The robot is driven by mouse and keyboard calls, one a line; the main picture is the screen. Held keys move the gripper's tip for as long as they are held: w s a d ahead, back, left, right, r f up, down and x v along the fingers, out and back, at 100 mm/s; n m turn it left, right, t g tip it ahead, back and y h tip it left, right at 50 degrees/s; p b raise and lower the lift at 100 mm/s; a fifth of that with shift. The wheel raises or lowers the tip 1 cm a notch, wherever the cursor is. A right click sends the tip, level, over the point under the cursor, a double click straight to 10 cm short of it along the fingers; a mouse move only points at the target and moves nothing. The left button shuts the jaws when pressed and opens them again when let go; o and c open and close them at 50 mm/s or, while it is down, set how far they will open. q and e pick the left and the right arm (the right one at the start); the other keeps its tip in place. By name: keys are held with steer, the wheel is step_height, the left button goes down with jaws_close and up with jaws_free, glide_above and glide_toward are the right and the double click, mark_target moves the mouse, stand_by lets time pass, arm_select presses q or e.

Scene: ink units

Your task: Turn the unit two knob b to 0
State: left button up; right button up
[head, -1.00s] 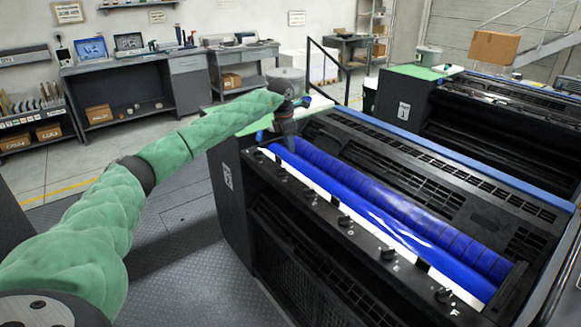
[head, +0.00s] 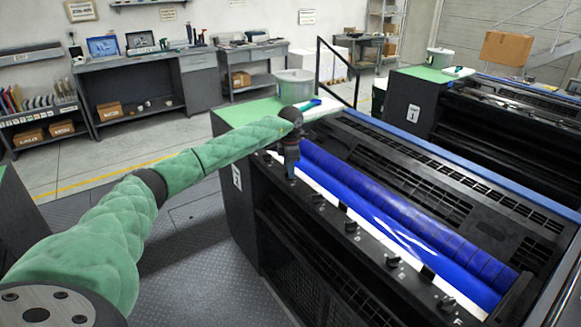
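Unit two (head: 237,177) is the dark ink unit in front of me, with a "2" label on its end panel. A row of small dark knobs runs along its front rail; one clear knob (head: 318,198) stands just right of my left gripper. My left gripper (head: 290,174) points down at the rail near the row's far left end, at about the place of the second knob. It covers that knob, so its pointer and any contact are hidden. The finger gap is too small to make out. My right gripper is not in view.
Blue rollers (head: 400,220) lie just behind the knob rail. A grey bucket (head: 294,86) stands on the green top at the unit's far left end. Unit one (head: 412,112) stands behind. Open floor (head: 195,245) lies left of unit two.

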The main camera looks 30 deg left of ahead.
arm_select(q)
steer(key=shift+f, duration=0.3)
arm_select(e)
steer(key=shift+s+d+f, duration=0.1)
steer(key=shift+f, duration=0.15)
arm_select(q)
steer(key=shift+c, duration=0.4)
jaws_close()
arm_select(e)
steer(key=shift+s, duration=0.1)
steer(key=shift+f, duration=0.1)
